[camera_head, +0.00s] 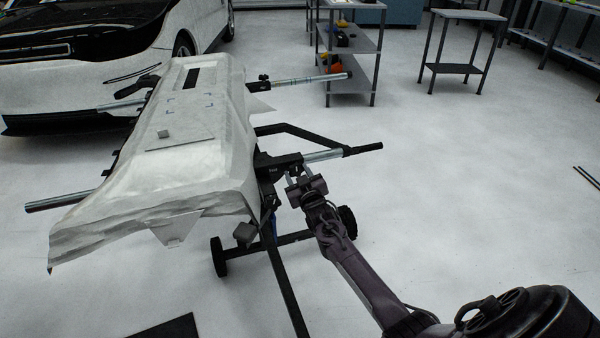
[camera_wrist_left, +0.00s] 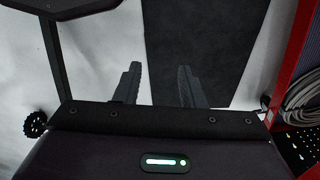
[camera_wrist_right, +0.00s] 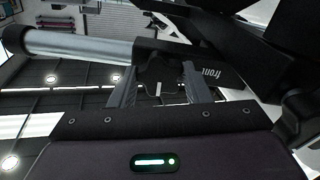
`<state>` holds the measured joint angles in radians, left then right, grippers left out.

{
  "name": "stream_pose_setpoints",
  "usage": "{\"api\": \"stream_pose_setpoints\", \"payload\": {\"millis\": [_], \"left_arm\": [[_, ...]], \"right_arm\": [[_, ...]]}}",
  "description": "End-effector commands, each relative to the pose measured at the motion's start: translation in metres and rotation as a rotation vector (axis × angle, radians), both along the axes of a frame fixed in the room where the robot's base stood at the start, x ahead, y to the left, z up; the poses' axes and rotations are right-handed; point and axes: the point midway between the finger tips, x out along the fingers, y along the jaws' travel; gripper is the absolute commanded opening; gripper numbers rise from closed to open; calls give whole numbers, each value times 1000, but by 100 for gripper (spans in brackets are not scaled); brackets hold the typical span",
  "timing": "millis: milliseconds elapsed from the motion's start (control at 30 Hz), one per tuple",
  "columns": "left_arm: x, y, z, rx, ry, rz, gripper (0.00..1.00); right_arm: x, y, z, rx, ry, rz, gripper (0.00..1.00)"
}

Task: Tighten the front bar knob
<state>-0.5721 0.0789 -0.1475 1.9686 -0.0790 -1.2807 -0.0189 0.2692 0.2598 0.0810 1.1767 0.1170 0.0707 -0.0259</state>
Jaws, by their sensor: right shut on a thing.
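The front bar (camera_head: 322,156) is a silver tube with a black end, running out to the right from the black stand below the wrapped panel. It also shows in the right wrist view (camera_wrist_right: 85,47). A black clamp lettered "front" (camera_wrist_right: 212,76) holds it. The dark knob (camera_wrist_right: 158,70) sits under the clamp, between the fingers of my right gripper (camera_wrist_right: 158,88). That gripper (camera_head: 303,186) is shut on the knob from below; its exact contact is hard to see. My left gripper (camera_wrist_left: 158,82) is open and empty, seen only in the left wrist view.
Stand legs and a wheel (camera_head: 219,257) are near my right arm. A white car (camera_head: 95,85) and shelves (camera_head: 348,42) stand behind. The floor at right is mostly clear.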

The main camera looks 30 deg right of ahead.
Motion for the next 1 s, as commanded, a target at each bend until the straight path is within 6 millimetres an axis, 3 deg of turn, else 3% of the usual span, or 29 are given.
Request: {"api": "stream_pose_setpoints", "payload": {"millis": [400,1000], "left_arm": [[0,3,-24,1,-6,9,36],[2,1,-29,12,-11,11,36]], "right_arm": [[1,-2,4,255,-78,-5,21],[1,-3,5,326,-101,-5,21]]}}
